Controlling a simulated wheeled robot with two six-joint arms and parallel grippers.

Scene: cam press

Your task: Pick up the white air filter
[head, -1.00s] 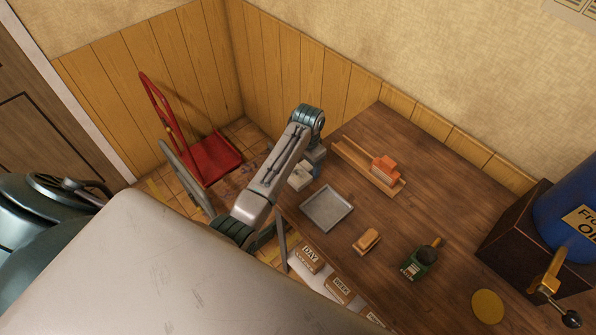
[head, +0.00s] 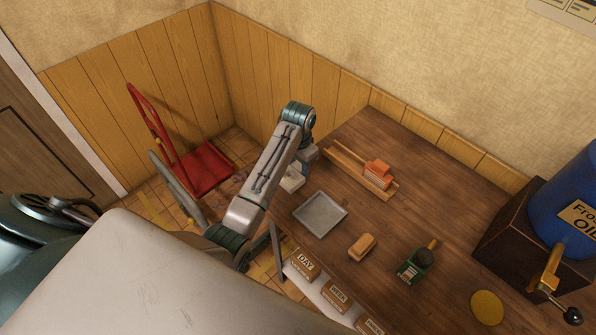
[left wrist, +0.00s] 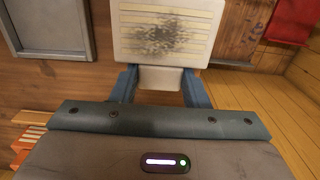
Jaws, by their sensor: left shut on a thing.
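The white air filter (left wrist: 155,40) is in the left wrist view, a pale pleated panel with a dark sooty patch in its middle. My left gripper (left wrist: 160,82) is shut on its near edge, with one blue finger at each side. In the head view the filter (head: 291,180) shows as a small pale shape by the table's left edge, partly hidden by my arm. My left gripper (head: 305,164) is there too, mostly behind the forearm. I cannot tell how far the filter is above the table. My right gripper is not in view.
A grey metal tray (head: 320,214) lies just right of the filter. A red cart (head: 203,170) stands left of the table.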

